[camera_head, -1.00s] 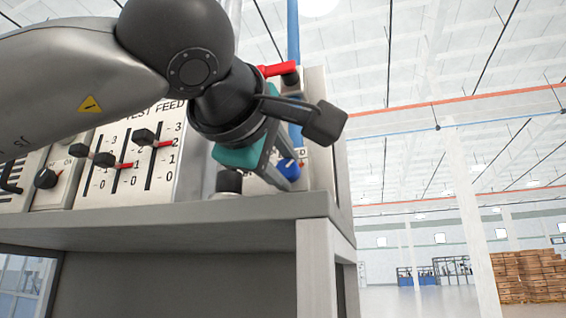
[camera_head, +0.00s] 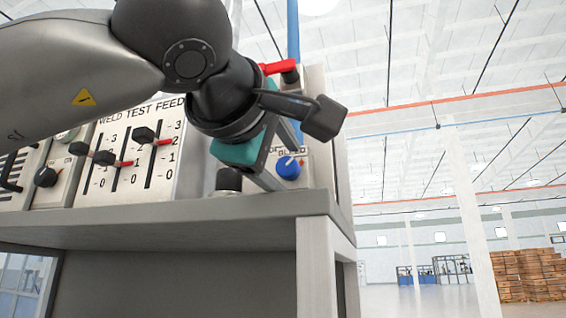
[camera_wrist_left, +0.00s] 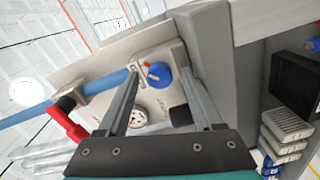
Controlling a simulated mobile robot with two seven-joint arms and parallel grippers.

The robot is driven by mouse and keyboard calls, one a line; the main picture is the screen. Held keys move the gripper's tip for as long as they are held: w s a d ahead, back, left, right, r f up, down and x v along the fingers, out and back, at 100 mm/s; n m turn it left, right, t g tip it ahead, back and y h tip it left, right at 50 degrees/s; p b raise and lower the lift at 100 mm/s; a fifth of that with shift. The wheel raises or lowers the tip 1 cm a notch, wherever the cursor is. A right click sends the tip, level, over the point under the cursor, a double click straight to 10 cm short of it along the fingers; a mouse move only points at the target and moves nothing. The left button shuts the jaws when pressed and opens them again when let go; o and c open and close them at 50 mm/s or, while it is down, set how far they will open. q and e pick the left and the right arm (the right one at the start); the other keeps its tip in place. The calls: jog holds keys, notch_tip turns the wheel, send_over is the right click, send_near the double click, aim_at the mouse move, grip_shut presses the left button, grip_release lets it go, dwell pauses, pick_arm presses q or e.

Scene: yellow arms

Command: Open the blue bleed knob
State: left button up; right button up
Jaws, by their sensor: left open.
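The round blue bleed knob (camera_head: 287,169) sits on a light panel marked BLEED at the right end of the machine, with a small red mark beside it. In the left wrist view the blue knob (camera_wrist_left: 160,78) shows an orange pointer on its rim side. My left gripper (camera_head: 276,163) is open just in front of the panel, at the knob's left in the head view. In the left wrist view my left gripper (camera_wrist_left: 160,84) has its fingers apart, one on each side of the knob, with no contact visible. My right gripper is not in view.
A red lever (camera_head: 277,69) on a blue pipe (camera_head: 293,35) is above the knob. A round gauge (camera_wrist_left: 137,117) is near it. The weld test feed sliders (camera_head: 143,150) are to the left. A grey ledge (camera_head: 230,208) runs below the panel. Open hall lies right.

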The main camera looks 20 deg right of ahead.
pick_arm(q)
jog(key=b+v, duration=0.3)
jog(key=v, duration=1.2)
